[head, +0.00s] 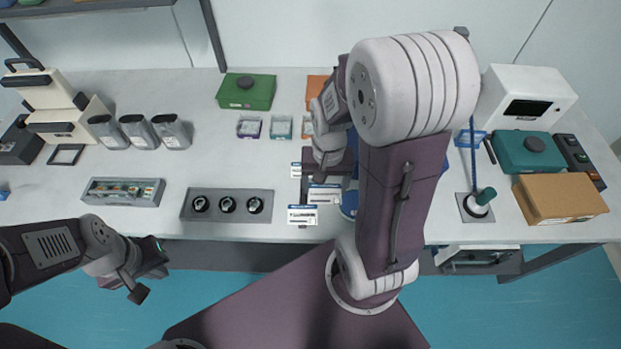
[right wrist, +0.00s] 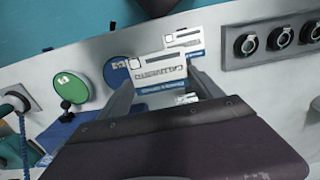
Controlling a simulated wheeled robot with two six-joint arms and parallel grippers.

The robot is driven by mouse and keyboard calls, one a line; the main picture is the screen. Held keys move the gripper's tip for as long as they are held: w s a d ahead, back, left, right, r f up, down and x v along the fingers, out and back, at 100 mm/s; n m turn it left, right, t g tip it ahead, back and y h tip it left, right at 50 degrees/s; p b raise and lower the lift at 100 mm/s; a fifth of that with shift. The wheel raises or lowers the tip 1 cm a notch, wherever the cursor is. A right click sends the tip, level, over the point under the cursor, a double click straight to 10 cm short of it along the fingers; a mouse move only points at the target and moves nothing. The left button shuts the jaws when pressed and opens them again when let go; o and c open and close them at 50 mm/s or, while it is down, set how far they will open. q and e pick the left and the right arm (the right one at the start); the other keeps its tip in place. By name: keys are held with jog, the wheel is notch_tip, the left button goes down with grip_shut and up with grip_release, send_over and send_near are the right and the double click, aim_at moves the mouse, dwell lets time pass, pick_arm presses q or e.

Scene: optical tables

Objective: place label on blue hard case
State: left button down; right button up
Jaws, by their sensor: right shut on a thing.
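My right gripper (head: 322,180) is shut on a white label with a blue strip (head: 324,194). The held label (right wrist: 160,70) sits between the two fingertips in the right wrist view. A similar label (head: 302,215) lies near the table's front edge, and another (head: 296,169) is partly hidden by the gripper. A blue body with a dark knob, apparently the blue hard case (right wrist: 78,124), is partly covered by the gripper in the right wrist view. My right arm hides most of it in the head view. My left gripper (head: 150,273) is open and empty, off the table's front edge.
A green disc (right wrist: 70,88) and a blue disc (right wrist: 117,72) lie near the blue case. A grey socket block (head: 227,205) is left of the labels. A green case (head: 247,92) stands behind; a teal case (head: 527,153) and cardboard box (head: 560,198) stand right.

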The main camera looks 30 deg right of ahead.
aim_at(333, 198)
jog(key=s, duration=0.1)
jog(key=s+r, duration=0.1)
jog(key=s, duration=0.1)
jog(key=shift+d+r, duration=0.25)
jog(key=shift+r, duration=0.15)
